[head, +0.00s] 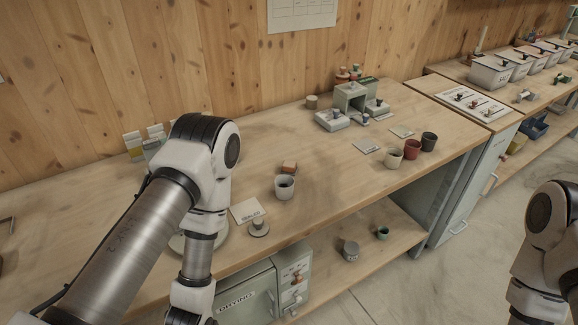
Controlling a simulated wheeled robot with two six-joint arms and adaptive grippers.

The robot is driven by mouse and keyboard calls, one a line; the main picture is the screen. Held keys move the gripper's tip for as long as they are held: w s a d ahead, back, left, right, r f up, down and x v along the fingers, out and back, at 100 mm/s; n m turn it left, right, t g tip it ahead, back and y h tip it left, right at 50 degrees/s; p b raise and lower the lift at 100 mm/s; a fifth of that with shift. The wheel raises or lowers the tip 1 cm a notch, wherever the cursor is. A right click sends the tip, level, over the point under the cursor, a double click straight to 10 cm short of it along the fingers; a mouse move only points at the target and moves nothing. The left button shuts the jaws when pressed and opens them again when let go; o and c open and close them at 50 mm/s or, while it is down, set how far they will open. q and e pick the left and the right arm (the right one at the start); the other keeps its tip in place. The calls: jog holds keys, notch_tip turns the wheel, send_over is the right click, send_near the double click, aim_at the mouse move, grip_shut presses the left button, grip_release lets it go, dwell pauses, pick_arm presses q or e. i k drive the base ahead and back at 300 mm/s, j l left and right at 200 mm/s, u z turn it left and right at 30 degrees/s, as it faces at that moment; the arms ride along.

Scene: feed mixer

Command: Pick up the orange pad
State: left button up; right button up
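A small orange-brown block (289,167), which looks like the orange pad, lies on the wooden bench just behind a pale grey cup (285,190). The cup hides part of its front edge. My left arm comes in from the left, bends at the elbow and runs down out of the bottom of the picture, left of the pad. My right arm shows only at the lower right edge. Both grippers are out of view.
A labelled card (246,211) and a round grey knob-like piece (259,227) lie in front of the cup. A cream cup (394,159), a red cup (412,149) and a dark cup (429,142) stand to the right. Bare bench lies between.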

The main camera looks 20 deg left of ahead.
aim_at(289, 167)
jog(key=i+l+u, duration=0.3)
jog(key=l, duration=0.35)
jog(key=i+l+u, duration=0.15)
jog(key=i+l, duration=0.1)
jog(key=l, duration=0.1)
